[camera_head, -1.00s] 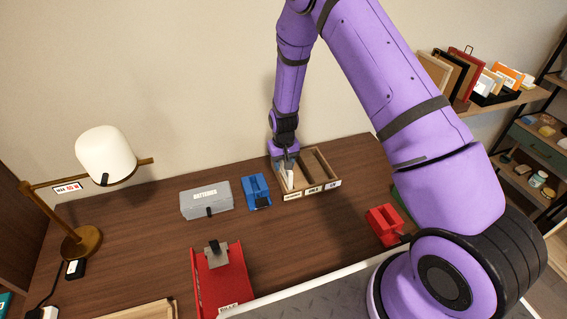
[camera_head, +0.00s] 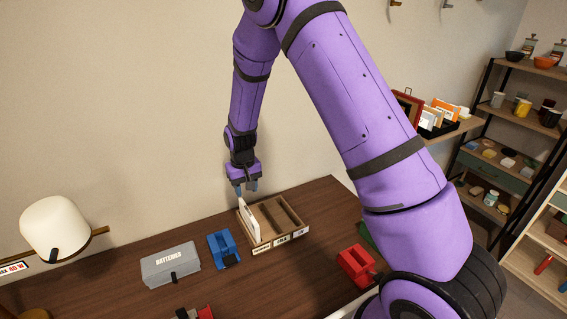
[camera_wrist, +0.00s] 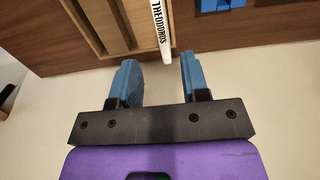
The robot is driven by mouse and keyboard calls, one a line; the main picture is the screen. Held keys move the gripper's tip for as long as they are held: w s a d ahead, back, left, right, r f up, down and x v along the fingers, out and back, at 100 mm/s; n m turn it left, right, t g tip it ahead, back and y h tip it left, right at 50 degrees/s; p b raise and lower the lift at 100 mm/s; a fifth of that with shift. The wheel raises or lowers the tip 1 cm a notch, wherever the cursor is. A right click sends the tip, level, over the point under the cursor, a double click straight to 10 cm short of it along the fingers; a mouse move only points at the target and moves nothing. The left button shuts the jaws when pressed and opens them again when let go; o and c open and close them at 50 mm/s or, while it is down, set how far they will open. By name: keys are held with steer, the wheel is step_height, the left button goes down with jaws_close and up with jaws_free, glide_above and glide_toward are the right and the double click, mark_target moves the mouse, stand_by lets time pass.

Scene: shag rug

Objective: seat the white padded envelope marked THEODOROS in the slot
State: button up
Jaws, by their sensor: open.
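The white padded envelope (camera_head: 250,221) stands on edge, leaning slightly, in the leftmost compartment of the wooden slotted tray (camera_head: 292,238). In the wrist view the envelope (camera_wrist: 161,32) shows as a thin white edge marked THEODOROS, in the tray's compartment (camera_wrist: 106,25) area at its side. My gripper (camera_head: 247,190) is open and empty just above the envelope's top, apart from it. In the wrist view its blue fingers (camera_wrist: 158,78) are spread, with the envelope's end ahead of the gap between them. The envelope's lower edge is hidden by the tray's front wall.
The tray's other compartments look empty; small labels line its front. A blue block-like object (camera_head: 222,250) and a grey BATTERIES box (camera_head: 170,265) stand left of it. A red object (camera_head: 355,265) lies to the right. A white lamp (camera_head: 55,228) stands far left.

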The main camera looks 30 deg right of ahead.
steer(key=s+d+r+t, duration=0.1)
steer(key=s+r, duration=0.3)
steer(key=r, duration=0.5)
steer(key=s+d+r+t, duration=0.1)
steer(key=s+d+r, duration=0.1)
steer(key=s+r, duration=0.5)
steer(key=s+d+r+t, duration=0.1)
steer(key=s+r, duration=0.1)
steer(key=r, duration=0.9)
steer(key=s+d+r+t, duration=0.1)
steer(key=s+r, duration=0.3)
steer(key=s, duration=0.7)
steer(key=s+d+r+t, duration=0.1)
steer(key=s+r, duration=0.3)
steer(key=s, duration=0.7)
steer(key=shift+d+r, duration=0.3)
steer(key=shift+d, duration=0.15)
